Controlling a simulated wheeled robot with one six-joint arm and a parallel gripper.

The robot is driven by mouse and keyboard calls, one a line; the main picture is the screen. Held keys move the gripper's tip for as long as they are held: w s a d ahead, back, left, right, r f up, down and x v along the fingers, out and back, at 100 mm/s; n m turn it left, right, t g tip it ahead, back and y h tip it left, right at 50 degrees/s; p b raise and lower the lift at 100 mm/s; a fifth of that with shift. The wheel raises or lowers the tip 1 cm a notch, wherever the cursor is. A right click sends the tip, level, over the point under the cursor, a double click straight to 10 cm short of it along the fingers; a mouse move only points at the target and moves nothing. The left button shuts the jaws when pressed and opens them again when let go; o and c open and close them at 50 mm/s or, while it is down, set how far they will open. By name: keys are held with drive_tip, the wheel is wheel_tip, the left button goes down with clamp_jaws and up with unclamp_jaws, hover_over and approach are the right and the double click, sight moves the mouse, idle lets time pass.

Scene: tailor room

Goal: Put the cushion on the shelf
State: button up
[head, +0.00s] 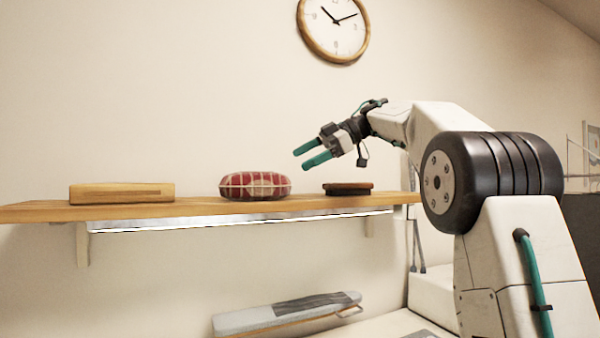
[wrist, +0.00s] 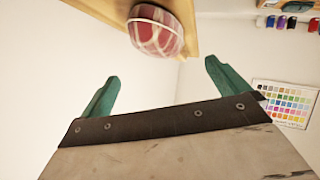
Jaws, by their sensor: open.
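A red and cream checked cushion (head: 255,185) lies on the wooden shelf (head: 45,212), near its middle. In the wrist view the cushion (wrist: 155,32) shows at the top, on the shelf (wrist: 108,8). My gripper (head: 307,155) is open and empty. In the head view it is up and to the right of the cushion, apart from it, with its teal fingers pointing left and slightly down. In the wrist view my gripper's two fingers (wrist: 160,80) are spread wide with nothing between them.
A wooden box (head: 120,193) lies on the shelf to the left of the cushion, and a dark flat round-edged object (head: 348,188) to its right. A light strip runs under the shelf. A small ironing board (head: 287,314) stands below. A clock (head: 334,28) hangs above.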

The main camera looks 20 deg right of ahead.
drive_tip(key=shift+d+r, duration=0.1)
drive_tip(key=shift+d, duration=0.1)
drive_tip(key=a+r+m+t+h, duration=0.1)
drive_tip(key=a+r+m+t, duration=0.15)
drive_tip(key=r+t, duration=0.35)
drive_tip(key=a+r+m+t+h, duration=0.1)
drive_tip(key=a+r+m+t, duration=0.15)
drive_tip(key=r+t, duration=0.35)
drive_tip(key=s+d+f+m+g+h, duration=0.1)
drive_tip(key=s+d+f+m+h, duration=0.1)
drive_tip(key=s+f+m+h, duration=0.45)
drive_tip(key=s+d+f+m+g+h, duration=0.1)
drive_tip(key=s+d+f+m+h, duration=0.2)
drive_tip(key=f, duration=0.6)
drive_tip(key=s+d+f+m+g+h, duration=0.2)
drive_tip(key=s+f+m+h, duration=0.25)
drive_tip(key=f, duration=0.35)
drive_tip(key=s+a+f+g+y, duration=0.2)
drive_tip(key=s+a+f+g, duration=0.2)
drive_tip(key=s+f, duration=0.9)
drive_tip(key=s+a+f+n+g+y, duration=0.1)
drive_tip(key=s+a+f+g, duration=0.4)
drive_tip(key=s+f, duration=0.8)
drive_tip(key=s+g+y, duration=0.1)
drive_tip(key=g, duration=0.1)
drive_tip(key=shift+a+g+y, duration=0.25)
drive_tip(key=shift+g+y, duration=0.05)
